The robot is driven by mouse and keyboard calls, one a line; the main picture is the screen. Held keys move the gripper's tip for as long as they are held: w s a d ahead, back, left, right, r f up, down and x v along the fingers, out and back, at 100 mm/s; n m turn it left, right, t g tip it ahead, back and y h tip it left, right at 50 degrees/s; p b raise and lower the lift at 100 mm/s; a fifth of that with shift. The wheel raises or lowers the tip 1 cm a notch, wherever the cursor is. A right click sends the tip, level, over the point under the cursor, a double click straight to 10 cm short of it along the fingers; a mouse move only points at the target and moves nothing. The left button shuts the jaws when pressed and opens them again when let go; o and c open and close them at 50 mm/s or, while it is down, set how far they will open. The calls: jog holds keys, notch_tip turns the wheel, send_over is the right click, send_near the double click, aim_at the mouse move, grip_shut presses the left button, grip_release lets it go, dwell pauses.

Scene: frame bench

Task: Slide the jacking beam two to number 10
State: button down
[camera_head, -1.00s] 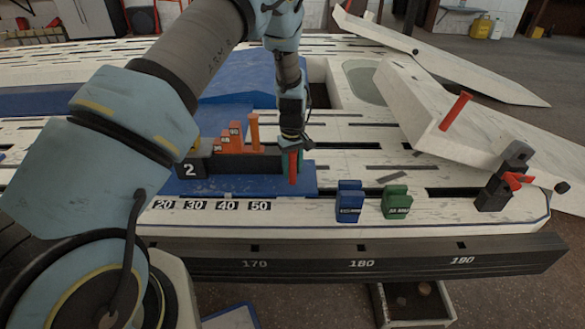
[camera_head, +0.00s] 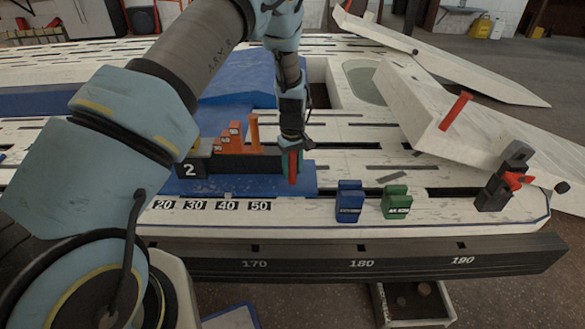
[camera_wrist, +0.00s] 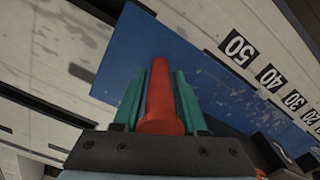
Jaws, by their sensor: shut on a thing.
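Jacking beam two is the blue slab (camera_head: 308,183) with a dark block marked 2 (camera_head: 190,170), lying across the frame bench. An upright red handle (camera_head: 292,170) stands at its right end. My gripper (camera_head: 291,168) is lowered over this handle and shut on it. In the wrist view, the green fingers of my gripper (camera_wrist: 160,95) stand on both sides of the red handle (camera_wrist: 160,105). The labels 20 (camera_head: 163,205), 30, 40 and 50 (camera_head: 259,206) run along the bench edge in front of the beam. I see no label 10; my arm covers the edge left of 20.
An orange stepped block (camera_head: 230,142) and an orange post (camera_head: 254,132) stand on the beam. Blue (camera_head: 349,203) and green (camera_head: 396,203) blocks sit to its right. A black clamp (camera_head: 492,194) stands at the far right. Bench slots lie clear between.

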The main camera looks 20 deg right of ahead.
jog(key=shift+a, duration=0.1)
jog(key=w+a, duration=0.4)
jog(key=a, duration=0.5)
jog(key=w+a+p, duration=0.1)
jog(key=w+a, duration=0.3)
jog(key=a, duration=0.5)
jog(key=w+a+p, duration=0.1)
jog(key=w+a, duration=0.3)
jog(key=a, duration=0.6)
jog(key=shift+w, duration=0.4)
jog(key=c, duration=0.8)
grip_release()
jog(key=shift+w, duration=0.1)
jog(key=shift+o, duration=1)
jog(key=shift+d, duration=0.15)
jog(key=shift+d+r, duration=0.1)
jog(key=shift+r, duration=0.1)
notch_tip(320, 180, up, 10)
jog(key=p, duration=0.1)
jog(key=shift+r, duration=0.2)
